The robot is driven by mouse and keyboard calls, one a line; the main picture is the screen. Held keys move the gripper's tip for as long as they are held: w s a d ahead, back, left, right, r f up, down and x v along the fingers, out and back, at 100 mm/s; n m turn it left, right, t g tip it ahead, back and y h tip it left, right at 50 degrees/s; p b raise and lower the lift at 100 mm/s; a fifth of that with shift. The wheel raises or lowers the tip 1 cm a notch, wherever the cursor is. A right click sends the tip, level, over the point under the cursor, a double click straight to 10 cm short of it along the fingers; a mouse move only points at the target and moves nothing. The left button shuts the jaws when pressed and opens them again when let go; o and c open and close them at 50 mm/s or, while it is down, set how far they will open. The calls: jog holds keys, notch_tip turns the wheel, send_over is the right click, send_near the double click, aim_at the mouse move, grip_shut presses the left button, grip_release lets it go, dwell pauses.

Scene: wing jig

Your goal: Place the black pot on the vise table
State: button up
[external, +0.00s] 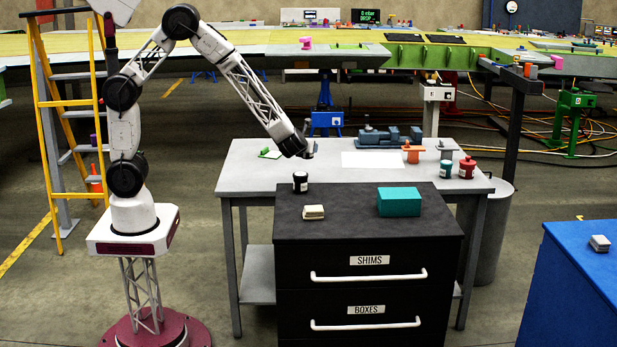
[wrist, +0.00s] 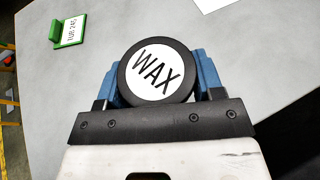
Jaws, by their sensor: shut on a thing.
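The black pot is held in my gripper (wrist: 158,82). In the wrist view its round lid (wrist: 157,72), marked WAX, sits between the two blue fingers. In the external view the pot (external: 300,183) shows below the end of my arm, upright, with a white label. It lines up with the front edge of the grey vise table (external: 245,178) and the rear of the black cabinet. The wrist view shows grey tabletop (wrist: 95,85) around it. Its exact height above the surface cannot be told. The blue-grey vise (external: 385,137) stands at the table's back.
A white sheet (external: 376,160) and a green-framed tag (external: 269,153) lie on the table. Red and green pots (external: 467,168) (external: 446,169) stand at its right. The black cabinet (external: 350,227) in front bears a teal box (external: 399,202) and a small pale block (external: 313,212).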

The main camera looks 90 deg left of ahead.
aim_at(307, 158)
notch_tip(307, 158, down, 5)
jog(key=shift+f, duration=0.1)
jog(key=shift+w, duration=0.15)
dwell(0.3)
jog(key=w+a, duration=0.1)
jog(key=w, duration=0.4)
jog(key=w+a+f, duration=0.1)
jog(key=w+a, duration=0.1)
jog(key=w, duration=0.3)
jog(key=w+a, duration=0.1)
jog(key=w, duration=0.4)
jog(key=shift+w+a+f, duration=0.1)
jog(key=shift+a+f, duration=0.05)
jog(key=shift+f, duration=0.05)
jog(key=shift+f, duration=0.1)
jog(key=shift+f, duration=1.65)
jog(key=shift+f, duration=0.15)
jog(key=o, duration=1.1)
